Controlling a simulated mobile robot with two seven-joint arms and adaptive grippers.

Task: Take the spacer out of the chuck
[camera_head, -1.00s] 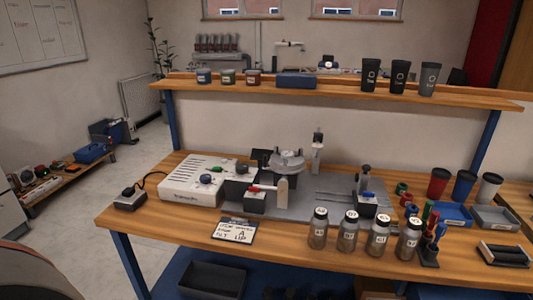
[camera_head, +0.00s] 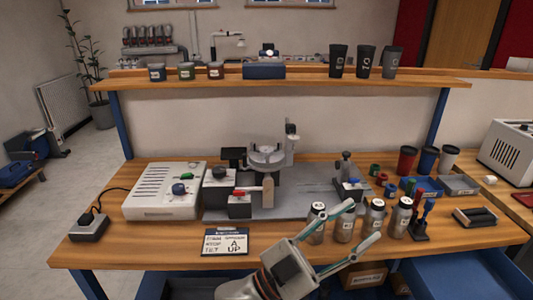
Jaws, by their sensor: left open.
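The laser marker on the bench carries a round grey chuck (camera_head: 267,157) in the middle of the view. A small pale piece shows at the chuck's centre; it is too small to tell whether it is the spacer. My left gripper (camera_head: 362,220) reaches in from the bottom, in front of the bench's front edge. Its two pale green fingers are spread wide, with nothing seen held. My right gripper is out of view.
A white control box (camera_head: 165,191) stands left of the marker, with a label card (camera_head: 226,242) in front. A shelf (camera_head: 290,86) spans the bench behind.

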